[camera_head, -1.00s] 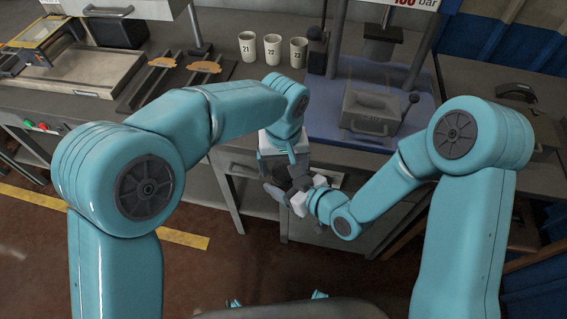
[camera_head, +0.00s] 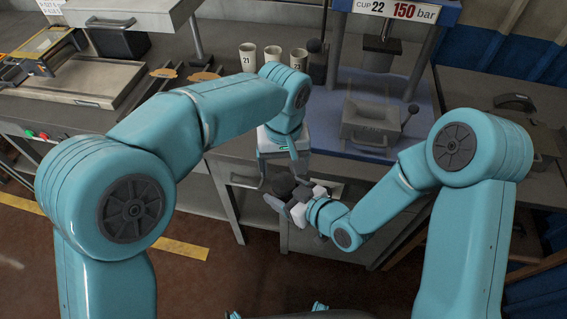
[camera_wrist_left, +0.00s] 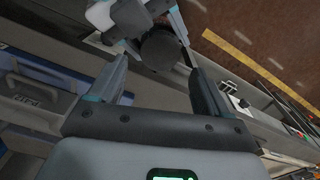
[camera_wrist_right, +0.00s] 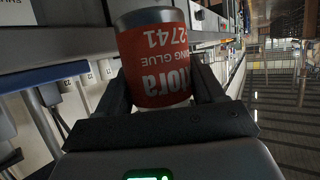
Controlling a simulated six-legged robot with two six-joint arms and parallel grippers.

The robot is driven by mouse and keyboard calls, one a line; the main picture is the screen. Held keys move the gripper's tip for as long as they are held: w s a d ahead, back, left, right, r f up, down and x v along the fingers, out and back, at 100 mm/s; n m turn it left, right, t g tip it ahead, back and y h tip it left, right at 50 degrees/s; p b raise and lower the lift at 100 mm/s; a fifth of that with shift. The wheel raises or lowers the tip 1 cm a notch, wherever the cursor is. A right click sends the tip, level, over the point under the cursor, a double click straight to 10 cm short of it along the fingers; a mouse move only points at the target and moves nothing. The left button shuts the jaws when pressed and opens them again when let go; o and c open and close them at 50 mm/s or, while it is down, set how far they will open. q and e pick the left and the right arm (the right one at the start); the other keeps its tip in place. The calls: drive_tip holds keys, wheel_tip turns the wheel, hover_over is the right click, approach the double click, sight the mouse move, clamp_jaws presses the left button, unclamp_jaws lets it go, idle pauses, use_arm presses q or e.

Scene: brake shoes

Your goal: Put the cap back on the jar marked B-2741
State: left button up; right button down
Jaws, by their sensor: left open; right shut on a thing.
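The jar (camera_wrist_right: 155,60) has a red label reading "2741" upside down in the right wrist view. My right gripper (camera_wrist_right: 158,92) is shut around its sides. A dark round disc (camera_wrist_left: 160,50), by its look the cap, shows at the jar's end in the left wrist view; whether it is seated is not clear. In the head view it is a small dark shape (camera_head: 283,186). My left gripper (camera_head: 279,181) is open, pointing down just above the disc, its fingers apart on either side. In the left wrist view, a gap shows between the fingers and the disc.
Both grippers are in front of the bench drawers. Numbered cups (camera_head: 248,57) stand on the bench behind my left wrist. A press (camera_head: 370,125) on a blue base, with a "CUP 22 150 bar" sign (camera_head: 395,10), stands behind my right arm. Open floor lies below.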

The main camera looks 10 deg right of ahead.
sight(284, 181)
use_arm(q)
wheel_tip(284, 181, up, 3)
drive_tip(key=n, duration=0.5)
drive_tip(key=shift+r+n, duration=0.1)
drive_tip(key=shift+n, duration=0.2)
drive_tip(key=shift+f, duration=4.05)
drive_tip(key=c, duration=1.1)
drive_tip(key=shift+o, duration=0.2)
drive_tip(key=m, duration=0.3)
